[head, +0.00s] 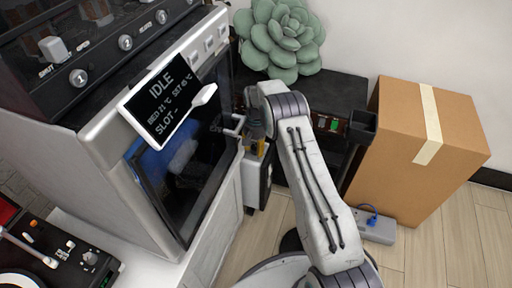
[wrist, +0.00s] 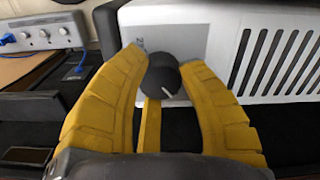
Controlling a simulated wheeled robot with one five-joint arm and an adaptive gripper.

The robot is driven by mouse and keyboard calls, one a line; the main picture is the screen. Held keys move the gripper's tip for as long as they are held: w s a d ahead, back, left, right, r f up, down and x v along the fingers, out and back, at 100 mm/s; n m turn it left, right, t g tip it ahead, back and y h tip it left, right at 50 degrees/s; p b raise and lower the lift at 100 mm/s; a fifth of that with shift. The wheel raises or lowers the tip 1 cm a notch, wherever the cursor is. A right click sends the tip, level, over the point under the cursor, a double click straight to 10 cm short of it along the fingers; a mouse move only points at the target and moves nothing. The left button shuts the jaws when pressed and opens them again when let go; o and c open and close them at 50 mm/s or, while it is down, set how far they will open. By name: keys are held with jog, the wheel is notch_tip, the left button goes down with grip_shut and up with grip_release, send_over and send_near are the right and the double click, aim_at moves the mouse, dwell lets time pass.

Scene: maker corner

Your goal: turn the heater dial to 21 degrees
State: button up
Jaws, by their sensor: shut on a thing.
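In the wrist view the heater dial (wrist: 163,78) is a dark round knob with a short white mark toward its lower right. It sits on the pale heater (wrist: 195,38). Part of a printed number, starting with 2, shows just above left of the dial; the rest of the scale is hidden or too small to read. The yellow fingers of my gripper (wrist: 162,68) are shut on the dial from both sides. In the head view the heater (head: 257,178) stands low beside the white machine, with my gripper (head: 261,147) at its top. The dial is not discernible there.
A large white machine (head: 90,170) with a tilted display (head: 168,100) stands close left of my arm. A dark bench (head: 345,92) with a succulent (head: 278,38) lies behind. A cardboard box (head: 400,150) and a grey power strip (head: 374,225) stand right. Wooden floor is clear at right.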

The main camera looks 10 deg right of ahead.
aim_at(256, 147)
jog(key=shift+s+f, duration=0.1)
jog(key=shift+f, duration=0.05)
jog(key=o, duration=1.2)
jog(key=shift+o, duration=0.2)
jog(key=shift+r, duration=0.2)
notch_tip(256, 147, up, 12)
jog(key=shift+f, duration=0.15)
